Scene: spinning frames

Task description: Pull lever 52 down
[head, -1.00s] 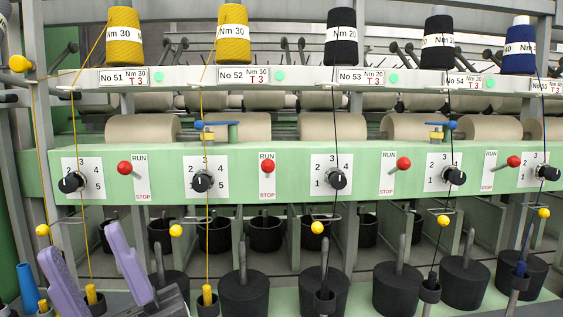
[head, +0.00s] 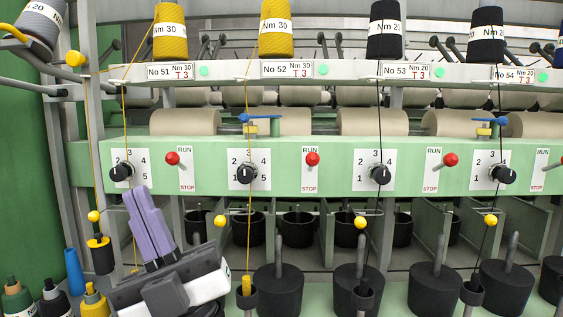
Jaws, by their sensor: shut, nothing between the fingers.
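Lever 52, a red ball (head: 312,159), stands out from a white RUN/STOP plate (head: 311,179) on the green rail, right of the knob below the No 52 label (head: 287,70). The ball sits just under the word RUN, and STOP shows below it. My gripper (head: 141,192), with lilac fingers, is at the lower left, in front of the machine below knob 51. Its fingers are together and hold nothing. It is well to the left of lever 52 and lower in the picture, apart from it.
Similar red levers stand left (head: 172,158) and right (head: 450,159). A yellow yarn (head: 249,210) runs down past knob 52 (head: 247,174), between my gripper and the lever. Black pots with posts (head: 278,290) stand below. Colored bobbins (head: 75,270) are at the lower left.

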